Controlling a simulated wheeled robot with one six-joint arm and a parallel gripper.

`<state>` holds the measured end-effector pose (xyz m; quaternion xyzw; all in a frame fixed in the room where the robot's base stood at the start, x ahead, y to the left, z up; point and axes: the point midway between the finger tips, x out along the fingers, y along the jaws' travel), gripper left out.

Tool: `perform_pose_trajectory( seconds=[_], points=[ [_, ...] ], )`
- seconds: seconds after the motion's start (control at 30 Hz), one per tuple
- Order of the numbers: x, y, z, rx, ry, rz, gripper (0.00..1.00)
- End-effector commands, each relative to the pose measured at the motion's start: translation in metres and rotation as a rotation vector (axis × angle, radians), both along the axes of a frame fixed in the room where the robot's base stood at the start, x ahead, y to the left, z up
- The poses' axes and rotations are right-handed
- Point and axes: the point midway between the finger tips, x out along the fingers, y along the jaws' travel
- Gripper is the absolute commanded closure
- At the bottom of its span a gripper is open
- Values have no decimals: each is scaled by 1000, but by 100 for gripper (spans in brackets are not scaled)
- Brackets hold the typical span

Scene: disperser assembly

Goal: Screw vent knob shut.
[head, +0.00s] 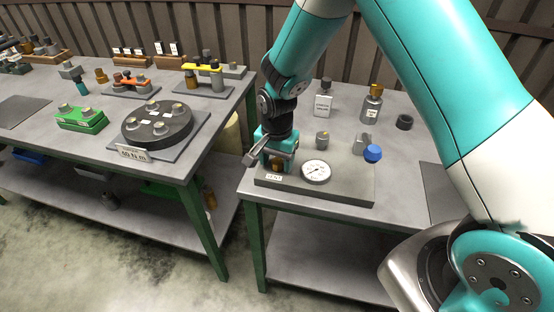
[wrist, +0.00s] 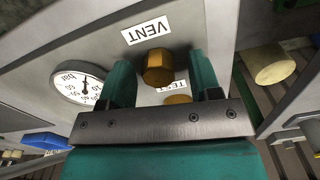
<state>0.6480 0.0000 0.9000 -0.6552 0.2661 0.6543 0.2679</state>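The vent knob (wrist: 158,67) is a brass hex knob beside the white VENT label (wrist: 147,29) on a grey panel. My gripper (wrist: 160,66) has its two teal fingers on either side of the knob, with visible gaps, so it is open. A second brass knob (wrist: 178,99), beside a partly hidden TEST label, shows closer to the gripper body. In the head view my gripper (head: 277,160) points down over the left end of the grey panel block (head: 345,190), and its fingers largely hide the knobs. How far the vent knob is screwed in cannot be told.
A round pressure gauge (head: 316,171) sits on the block just right of my gripper. A blue knob (head: 372,153), a grey cylinder (head: 322,140) and bottles (head: 372,105) stand behind. The left table holds a round black fixture (head: 157,124). A floor gap separates the tables.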

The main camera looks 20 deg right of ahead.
Motion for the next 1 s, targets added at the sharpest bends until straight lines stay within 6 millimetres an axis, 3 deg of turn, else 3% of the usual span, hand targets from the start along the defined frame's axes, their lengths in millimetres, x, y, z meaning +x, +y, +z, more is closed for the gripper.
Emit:
perform_pose_trajectory(
  seconds=[0.37, 1.0],
  points=[
    [0, -1, 9, -1, -1, 0, 43],
    [0, 0, 152, 0, -3, 1, 43]
  ],
)
